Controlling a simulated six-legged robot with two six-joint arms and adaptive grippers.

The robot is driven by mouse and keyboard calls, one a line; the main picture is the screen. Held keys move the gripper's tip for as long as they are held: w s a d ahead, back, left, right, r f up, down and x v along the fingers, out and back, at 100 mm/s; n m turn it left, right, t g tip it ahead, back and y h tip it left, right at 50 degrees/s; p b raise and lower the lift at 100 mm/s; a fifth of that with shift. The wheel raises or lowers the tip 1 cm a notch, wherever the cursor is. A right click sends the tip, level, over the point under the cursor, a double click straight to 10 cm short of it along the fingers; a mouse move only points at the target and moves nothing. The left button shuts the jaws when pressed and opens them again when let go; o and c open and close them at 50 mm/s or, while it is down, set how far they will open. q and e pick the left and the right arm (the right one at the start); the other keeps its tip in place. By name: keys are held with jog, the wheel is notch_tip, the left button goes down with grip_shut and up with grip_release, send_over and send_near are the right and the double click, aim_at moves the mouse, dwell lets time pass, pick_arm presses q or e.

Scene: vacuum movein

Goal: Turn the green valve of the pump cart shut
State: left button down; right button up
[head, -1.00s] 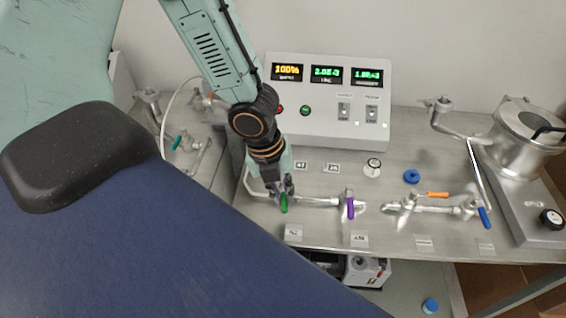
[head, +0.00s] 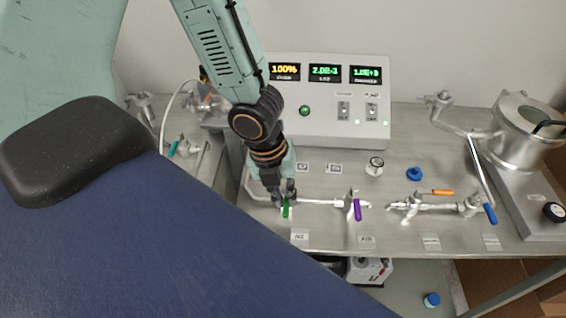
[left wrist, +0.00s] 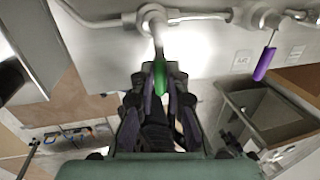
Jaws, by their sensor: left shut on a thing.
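The green valve handle (head: 286,211) is on the metal pipe at the front left of the cart top and points toward the cart's front edge. My left gripper (head: 283,199) comes down onto it from above and is shut on it. In the left wrist view, the green handle (left wrist: 159,77) sits between the fingertips of my left gripper (left wrist: 160,88), below its pipe joint. Part of the handle is hidden by the fingers. My right gripper is in neither view.
A purple valve handle (head: 357,210) hangs close to the right on the same pipe. Further right are an orange handle (head: 442,192), a blue handle (head: 490,213) and a metal chamber (head: 527,130). A control box (head: 325,120) with lit displays stands behind.

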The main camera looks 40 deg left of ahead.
pick_arm(q)
jog(key=c, duration=1.4)
grip_release()
jog(key=shift+o, duration=0.2)
jog(key=shift+a+r, duration=0.1)
jog(key=shift+r, duration=0.3)
notch_tip(320, 180, up, 11)
jog(key=s+a, duration=0.1)
jog(key=shift+s+a, duration=0.15)
jog(key=shift+a, duration=0.25)
